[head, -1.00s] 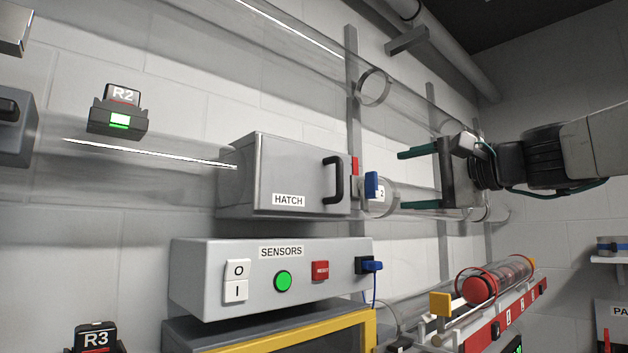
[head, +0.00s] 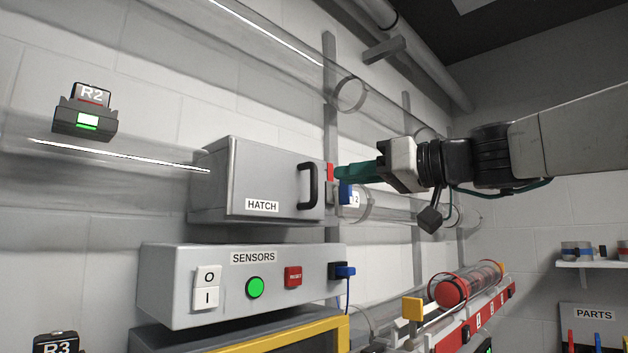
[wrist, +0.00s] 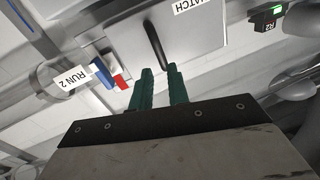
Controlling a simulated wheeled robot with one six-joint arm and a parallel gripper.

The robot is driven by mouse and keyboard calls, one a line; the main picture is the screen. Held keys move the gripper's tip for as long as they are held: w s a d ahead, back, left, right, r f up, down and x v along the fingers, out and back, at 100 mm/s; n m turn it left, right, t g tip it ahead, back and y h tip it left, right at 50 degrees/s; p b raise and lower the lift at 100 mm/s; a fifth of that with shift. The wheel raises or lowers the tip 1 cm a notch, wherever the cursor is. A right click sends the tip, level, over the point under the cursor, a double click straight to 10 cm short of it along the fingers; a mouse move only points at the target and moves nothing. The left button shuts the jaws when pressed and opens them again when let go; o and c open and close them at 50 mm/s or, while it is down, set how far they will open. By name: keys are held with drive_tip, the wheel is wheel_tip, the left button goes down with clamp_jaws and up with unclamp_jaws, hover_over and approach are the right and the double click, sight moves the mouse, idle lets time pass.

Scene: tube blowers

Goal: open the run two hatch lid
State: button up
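The run two hatch is a grey metal box (head: 265,165) labelled HATCH, with a black bar handle (head: 308,185) on the right of its front. The lid looks closed. My gripper (head: 340,172) is just right of the handle in the head view, its teal fingers pointing left toward the hatch. In the wrist view my gripper's fingers (wrist: 160,72) are parallel with a narrow gap between them. The handle (wrist: 155,42) lies just beyond the tips, lined up with the gap. Nothing is held. Contact with the handle cannot be seen.
A red piece (head: 330,172) and a blue piece (head: 345,192) sit at the hatch's right end, near the RUN 2 label (wrist: 72,80). The SENSORS box (head: 200,258) is below. Clear tubes (head: 385,207) run along the wall. A red-capped carrier (head: 452,292) lies lower right.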

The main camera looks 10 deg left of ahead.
sight(315, 201)
drive_tip(key=shift+n, duration=0.8)
drive_tip(key=x, duration=0.8)
drive_tip(key=shift+d, duration=0.1)
clamp_jaws()
